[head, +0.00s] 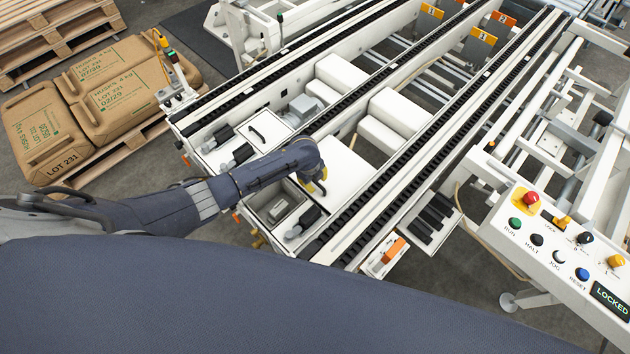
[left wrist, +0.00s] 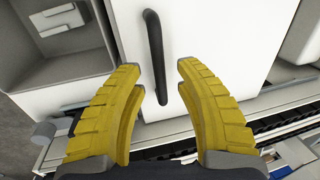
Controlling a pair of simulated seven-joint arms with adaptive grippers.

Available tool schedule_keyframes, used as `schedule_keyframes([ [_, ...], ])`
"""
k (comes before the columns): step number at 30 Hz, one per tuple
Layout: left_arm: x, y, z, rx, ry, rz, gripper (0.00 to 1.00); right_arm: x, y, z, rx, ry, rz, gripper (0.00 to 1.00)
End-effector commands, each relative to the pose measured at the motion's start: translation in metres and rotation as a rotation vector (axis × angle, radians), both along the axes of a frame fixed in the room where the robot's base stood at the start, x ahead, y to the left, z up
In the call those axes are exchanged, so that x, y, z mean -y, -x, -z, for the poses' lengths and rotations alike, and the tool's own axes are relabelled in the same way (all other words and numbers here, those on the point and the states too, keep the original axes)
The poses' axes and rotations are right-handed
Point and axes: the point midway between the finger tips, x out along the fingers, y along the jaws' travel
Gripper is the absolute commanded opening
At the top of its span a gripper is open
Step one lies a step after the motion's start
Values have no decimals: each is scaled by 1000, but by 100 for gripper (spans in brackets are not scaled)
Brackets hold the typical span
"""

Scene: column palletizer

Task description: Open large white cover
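The large white cover (head: 347,165) lies flat and closed between the conveyor's black chain rails; it also fills the middle of the left wrist view (left wrist: 220,45). Its black bar handle (left wrist: 155,50) shows in the left wrist view, but my arm hides it in the head view. My left gripper (head: 318,188) is over the cover's left part. In the left wrist view, its yellow fingers (left wrist: 162,88) are open and apart, with the handle's lower end between the fingertips in the picture. I cannot tell whether they touch it. My right gripper is in neither view.
A smaller white cover (head: 268,128) with a black handle lies up-left of my gripper. An open bay (head: 280,205) is beside the large cover. The control panel (head: 550,250) at right has a display (head: 609,300) reading LOCKED. Sacks (head: 115,95) on a pallet stand at left.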

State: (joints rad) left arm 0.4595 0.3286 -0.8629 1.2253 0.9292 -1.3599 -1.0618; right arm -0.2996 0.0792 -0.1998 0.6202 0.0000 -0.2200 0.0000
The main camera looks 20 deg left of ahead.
Motion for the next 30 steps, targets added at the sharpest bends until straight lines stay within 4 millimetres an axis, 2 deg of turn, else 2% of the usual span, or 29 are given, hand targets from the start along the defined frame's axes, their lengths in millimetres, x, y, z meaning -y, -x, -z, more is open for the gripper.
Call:
schedule_keyframes([
  [13, 0, -1, 3, 1, -1, 1, 35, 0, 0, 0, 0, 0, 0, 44],
  [22, 0, -1, 3, 1, -1, 1, 0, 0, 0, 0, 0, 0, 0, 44],
  [30, 0, -1, 3, 1, -1, 1, 0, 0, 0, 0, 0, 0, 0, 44],
])
